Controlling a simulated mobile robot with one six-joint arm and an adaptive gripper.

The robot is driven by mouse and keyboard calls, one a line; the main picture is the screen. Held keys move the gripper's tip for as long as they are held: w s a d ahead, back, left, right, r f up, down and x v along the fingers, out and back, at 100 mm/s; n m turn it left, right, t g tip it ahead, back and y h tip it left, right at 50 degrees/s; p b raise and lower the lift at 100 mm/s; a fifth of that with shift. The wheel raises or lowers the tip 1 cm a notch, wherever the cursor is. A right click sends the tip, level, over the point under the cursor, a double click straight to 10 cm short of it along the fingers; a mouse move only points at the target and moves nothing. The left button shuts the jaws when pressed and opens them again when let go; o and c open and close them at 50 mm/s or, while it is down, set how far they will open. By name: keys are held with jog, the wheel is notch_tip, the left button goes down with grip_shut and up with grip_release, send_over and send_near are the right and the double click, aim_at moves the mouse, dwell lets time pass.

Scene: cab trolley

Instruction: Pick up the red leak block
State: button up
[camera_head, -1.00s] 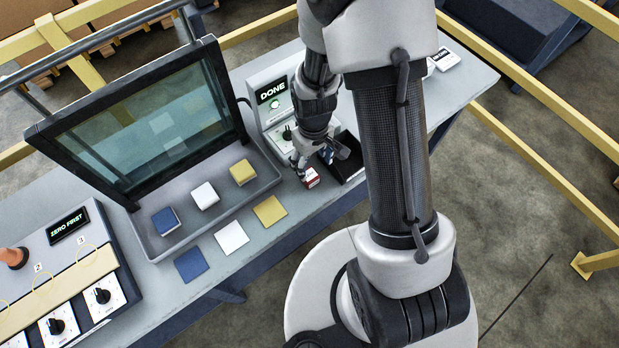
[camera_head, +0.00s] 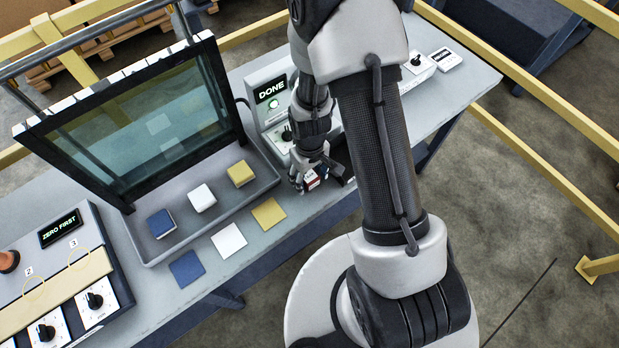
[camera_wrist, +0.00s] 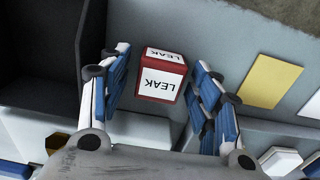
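The red leak block (camera_head: 312,180) stands on the grey bench, just right of the gold square. It is a small red block with white LEAK labels on its faces. In the wrist view the block (camera_wrist: 160,85) lies between the two fingers of my gripper (camera_wrist: 160,90), nearer the fingertips. The fingers are spread, with a visible gap on each side of the block. In the head view my gripper (camera_head: 318,178) is down at the block and partly hides it.
A dark open bin (camera_wrist: 40,50) is beside the left finger. A tray (camera_head: 265,187) with blue, white and gold blocks stands behind flat blue, white and gold squares. A glass screen (camera_head: 150,125) rises behind it. The DONE panel (camera_head: 270,90) is close behind my gripper.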

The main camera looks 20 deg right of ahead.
jog(key=c, duration=1)
jog(key=shift+o, duration=0.2)
jog(key=shift+r, duration=0.1)
